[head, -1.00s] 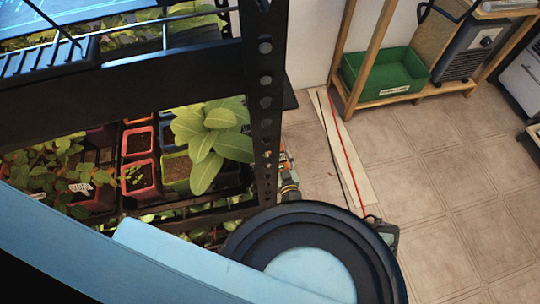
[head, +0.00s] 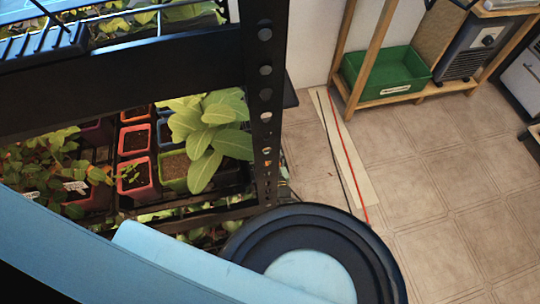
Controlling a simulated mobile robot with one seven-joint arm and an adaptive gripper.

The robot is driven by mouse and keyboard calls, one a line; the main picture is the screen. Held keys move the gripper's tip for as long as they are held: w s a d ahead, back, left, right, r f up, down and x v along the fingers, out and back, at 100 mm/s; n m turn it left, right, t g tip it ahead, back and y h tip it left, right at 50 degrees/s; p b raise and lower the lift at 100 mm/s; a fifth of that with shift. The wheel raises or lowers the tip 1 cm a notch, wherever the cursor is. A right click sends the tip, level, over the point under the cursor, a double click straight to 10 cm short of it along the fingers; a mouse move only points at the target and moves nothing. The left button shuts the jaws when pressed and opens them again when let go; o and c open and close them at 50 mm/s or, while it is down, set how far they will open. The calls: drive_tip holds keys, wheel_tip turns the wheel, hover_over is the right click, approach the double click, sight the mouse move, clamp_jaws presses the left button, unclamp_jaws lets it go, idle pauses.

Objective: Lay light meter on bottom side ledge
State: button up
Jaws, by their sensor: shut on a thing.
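I cannot make out the light meter; my own blue and black arm fills the bottom of the head view and may hide it. My gripper is also out of sight behind or below that arm. The black seedling rack (head: 140,71) stands on the left, its perforated post (head: 265,110) upright near the middle. A short dark ledge (head: 290,97) juts from the right side of the post. I cannot make out a lower side ledge, as my arm covers the foot of the post.
Potted seedlings, including a large-leaved plant (head: 212,135), fill the rack shelf. A pale strip (head: 350,172) with red and dark lines lies on the tiled floor. A wooden stand holds a green bin (head: 387,73) at the back. The floor at right (head: 450,190) is clear.

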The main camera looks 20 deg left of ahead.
drive_tip(key=o, duration=1.7)
drive_tip(key=shift+f, duration=0.1)
drive_tip(key=shift+r+p, duration=0.35)
drive_tip(key=shift+p, duration=0.1)
drive_tip(key=shift+f+p+v, duration=0.2)
drive_tip(key=shift+p+v, duration=3.3)
drive_tip(key=shift+v, duration=2.45)
drive_tip(key=shift+d, duration=0.1)
